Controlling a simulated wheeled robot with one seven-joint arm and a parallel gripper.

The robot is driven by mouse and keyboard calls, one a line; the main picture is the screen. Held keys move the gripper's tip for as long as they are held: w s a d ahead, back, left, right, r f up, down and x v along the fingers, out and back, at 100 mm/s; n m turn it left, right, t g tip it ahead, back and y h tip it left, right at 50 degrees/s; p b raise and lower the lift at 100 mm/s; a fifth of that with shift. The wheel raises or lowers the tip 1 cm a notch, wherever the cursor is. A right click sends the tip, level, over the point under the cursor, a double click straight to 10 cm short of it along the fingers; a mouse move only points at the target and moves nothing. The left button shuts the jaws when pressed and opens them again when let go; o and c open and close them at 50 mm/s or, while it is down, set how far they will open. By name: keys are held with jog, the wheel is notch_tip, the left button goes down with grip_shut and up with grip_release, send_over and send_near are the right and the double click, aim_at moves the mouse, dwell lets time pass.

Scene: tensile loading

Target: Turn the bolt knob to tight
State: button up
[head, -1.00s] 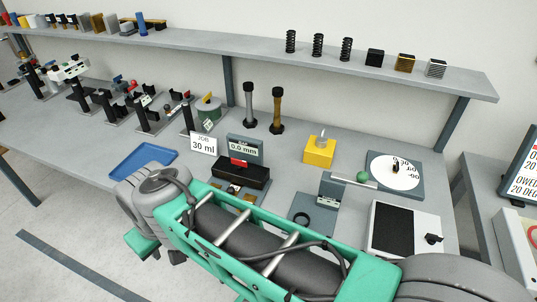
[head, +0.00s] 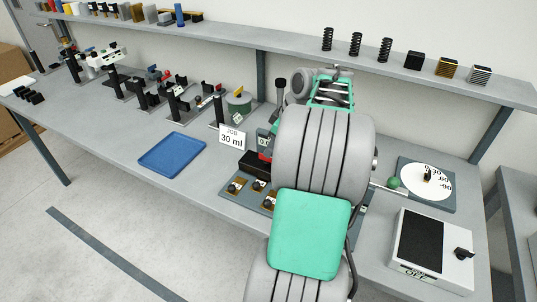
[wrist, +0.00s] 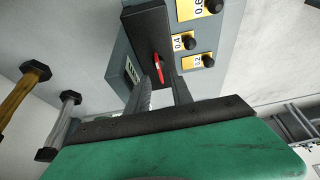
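No label that I can read marks a bolt knob. In the wrist view a red lever-like knob (wrist: 160,64) sits on a black block (wrist: 146,38) of a grey panel. My gripper (wrist: 159,80) is open; its two fingers point at the block, with the red knob close to their tips. Whether they touch it I cannot tell. In the head view the black block (head: 253,161) shows partly, left of my arm. My arm hides my gripper there.
The panel has several small knobs with yellow labels, among them 0.4 (wrist: 190,44). Two upright bolts, one gold (wrist: 22,90) and one grey (wrist: 60,120), stand nearby. In the head view a blue tray (head: 172,154), a 30 ml card (head: 232,139) and a white box (head: 435,250) surround my arm.

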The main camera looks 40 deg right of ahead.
aim_at(267, 160)
jog(key=x, duration=0.3)
jog(key=shift+w+f, duration=0.15)
jog(key=shift+f, duration=0.2)
grip_shut()
